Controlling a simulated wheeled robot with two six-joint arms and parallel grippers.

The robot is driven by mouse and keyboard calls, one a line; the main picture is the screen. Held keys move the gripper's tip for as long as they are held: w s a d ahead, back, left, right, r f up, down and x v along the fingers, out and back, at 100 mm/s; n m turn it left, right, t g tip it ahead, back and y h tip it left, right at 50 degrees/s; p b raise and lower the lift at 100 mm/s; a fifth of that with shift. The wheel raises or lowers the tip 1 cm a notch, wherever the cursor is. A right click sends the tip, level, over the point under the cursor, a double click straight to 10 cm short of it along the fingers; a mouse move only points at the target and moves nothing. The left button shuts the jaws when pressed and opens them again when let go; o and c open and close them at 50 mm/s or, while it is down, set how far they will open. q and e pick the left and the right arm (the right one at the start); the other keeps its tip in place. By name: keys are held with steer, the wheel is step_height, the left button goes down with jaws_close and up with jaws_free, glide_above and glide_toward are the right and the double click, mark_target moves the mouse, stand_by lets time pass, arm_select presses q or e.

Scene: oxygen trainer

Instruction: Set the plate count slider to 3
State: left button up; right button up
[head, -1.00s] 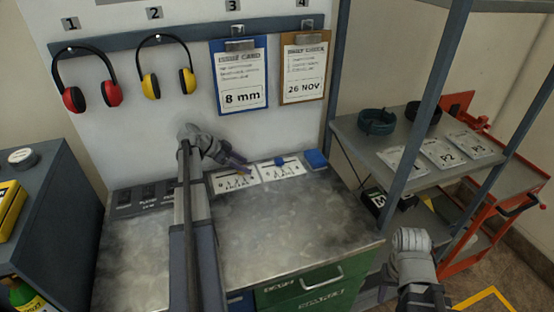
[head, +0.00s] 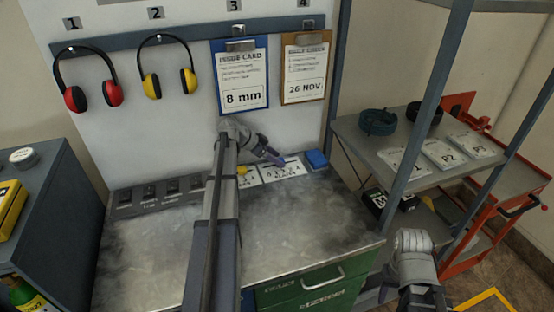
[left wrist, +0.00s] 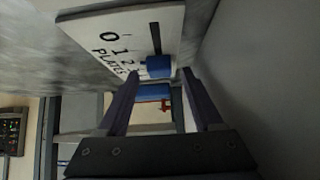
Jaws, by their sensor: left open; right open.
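The plates slider is a white panel (head: 290,171) with a row of numbers at the back of the bench; it also shows in the left wrist view (left wrist: 95,30), with 0, 1 and 2 readable. Its blue knob (left wrist: 158,66) sits at the slot's near end in that view, close to the 3; the exact mark is unclear. My left gripper (head: 280,161) is open at this panel and hides the knob in the head view. In the left wrist view its fingertips (left wrist: 160,75) lie either side of the knob, with no clear contact. My right gripper is out of frame below its visible wrist.
A similar panel (head: 246,179) with a yellow knob (head: 242,170) is just left. A blue block (head: 316,159) stands close on the right. A switch box (head: 160,194) is at the back left. The bench top (head: 300,215) is otherwise clear.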

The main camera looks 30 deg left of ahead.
arm_select(q)
steer(key=shift+w+d+f, duration=0.15)
steer(key=shift+f, duration=0.2)
jaws_close()
stand_by(0.4)
stand_by(0.9)
